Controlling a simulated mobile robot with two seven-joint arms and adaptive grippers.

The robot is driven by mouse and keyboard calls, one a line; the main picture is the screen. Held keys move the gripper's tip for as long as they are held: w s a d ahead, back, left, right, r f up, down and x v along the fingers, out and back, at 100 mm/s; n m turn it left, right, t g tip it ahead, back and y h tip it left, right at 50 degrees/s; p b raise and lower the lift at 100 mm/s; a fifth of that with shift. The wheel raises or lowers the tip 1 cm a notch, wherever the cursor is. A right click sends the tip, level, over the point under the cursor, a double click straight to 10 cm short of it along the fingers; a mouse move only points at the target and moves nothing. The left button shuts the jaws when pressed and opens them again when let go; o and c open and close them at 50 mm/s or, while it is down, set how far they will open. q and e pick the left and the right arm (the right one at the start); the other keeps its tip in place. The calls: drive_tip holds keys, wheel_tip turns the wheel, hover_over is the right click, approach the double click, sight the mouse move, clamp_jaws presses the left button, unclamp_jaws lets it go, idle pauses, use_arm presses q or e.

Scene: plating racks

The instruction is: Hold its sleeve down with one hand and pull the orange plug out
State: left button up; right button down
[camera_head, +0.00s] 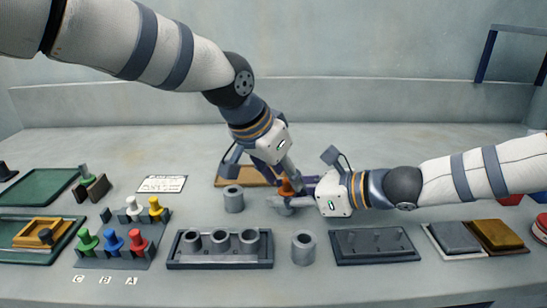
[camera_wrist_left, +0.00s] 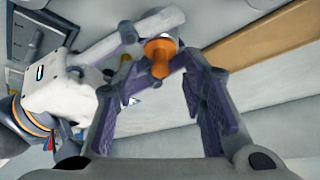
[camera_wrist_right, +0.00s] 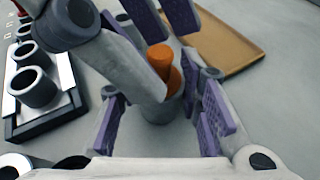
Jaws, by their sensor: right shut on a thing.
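The orange plug (camera_head: 287,187) stands in its grey sleeve near the middle of the bench; both show in the right wrist view, the plug (camera_wrist_right: 160,60) rising from the sleeve (camera_wrist_right: 160,108). My right gripper (camera_head: 291,199) comes in low from the right and is shut on the sleeve, one finger on each side. My left gripper (camera_head: 283,178) reaches down from the upper left. In the left wrist view its open fingers are on either side of the plug (camera_wrist_left: 158,55). Whether they touch it is unclear. The fingers partly hide plug and sleeve.
Loose grey sleeves (camera_head: 233,201) (camera_head: 304,248) stand nearby. A rack with several grey sleeves (camera_head: 220,263) and a dark peg board (camera_head: 377,258) lie in front. A rack of coloured plugs (camera_head: 114,262) is at left. A tan board (camera_head: 228,181) lies behind the grippers.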

use_arm(q)
drive_tip(key=shift+w+d+f, duration=0.15)
drive_tip(key=shift+f, duration=0.2)
clamp_jaws()
use_arm(e)
drive_tip(key=c, duration=2)
unclamp_jaws()
clamp_jaws()
use_arm(q)
drive_tip(key=shift+r, duration=0.1)
